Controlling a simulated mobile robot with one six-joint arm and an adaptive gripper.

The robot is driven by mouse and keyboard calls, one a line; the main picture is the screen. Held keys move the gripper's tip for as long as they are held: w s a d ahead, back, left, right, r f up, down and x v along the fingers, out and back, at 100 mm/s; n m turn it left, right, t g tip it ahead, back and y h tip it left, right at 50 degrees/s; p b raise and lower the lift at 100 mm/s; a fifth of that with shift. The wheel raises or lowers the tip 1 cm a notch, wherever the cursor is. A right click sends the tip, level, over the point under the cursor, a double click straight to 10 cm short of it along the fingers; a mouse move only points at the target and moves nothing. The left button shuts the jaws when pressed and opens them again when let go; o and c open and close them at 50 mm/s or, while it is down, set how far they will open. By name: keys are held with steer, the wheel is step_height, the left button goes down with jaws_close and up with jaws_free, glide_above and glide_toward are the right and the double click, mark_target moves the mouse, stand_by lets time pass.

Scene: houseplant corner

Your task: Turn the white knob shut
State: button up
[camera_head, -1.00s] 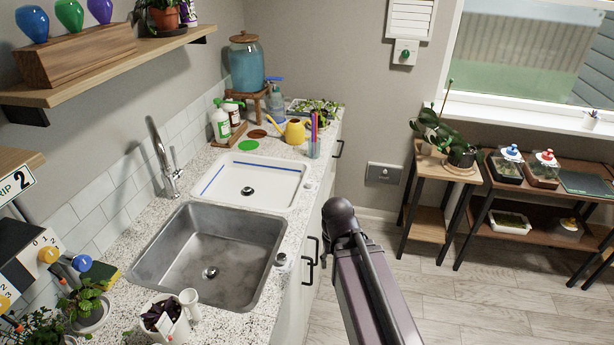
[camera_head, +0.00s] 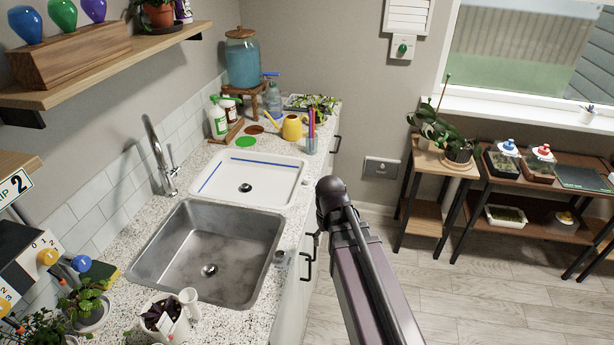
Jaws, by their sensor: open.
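I cannot make out a knob that is clearly white. A wall plate (camera_head: 382,168) low on the back wall has a small pale knob or dial, too small to read. At the left, a control box (camera_head: 28,252) carries yellow and blue knobs. My dark arm reaches in from the bottom, right of the counter.
The steel sink (camera_head: 270,278) and white basin (camera_head: 295,185) are set in the speckled counter. A potted plant (camera_head: 164,318) stands at its near edge. A plant stand (camera_head: 427,215) and a wooden shelf unit (camera_head: 530,228) stand along the back wall. Wooden floor right of my arm is clear.

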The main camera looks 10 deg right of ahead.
mark_target(307, 178)
steer(key=w+r+n+p, duration=0.3)
steer(key=w, duration=0.8)
steer(key=w+r+n+p, duration=0.3)
steer(key=w, duration=0.8)
steer(key=w+r+n+p, duration=0.3)
steer(key=w+r+n, duration=0.1)
steer(key=w, duration=0.7)
steer(key=shift+a+f, duration=0.1)
steer(key=shift+f, duration=0.05)
step_height(307, 178, down, 14)
steer(key=b, duration=1.3)
steer(key=shift+w+r, duration=0.1)
steer(key=shift+r, duration=0.15)
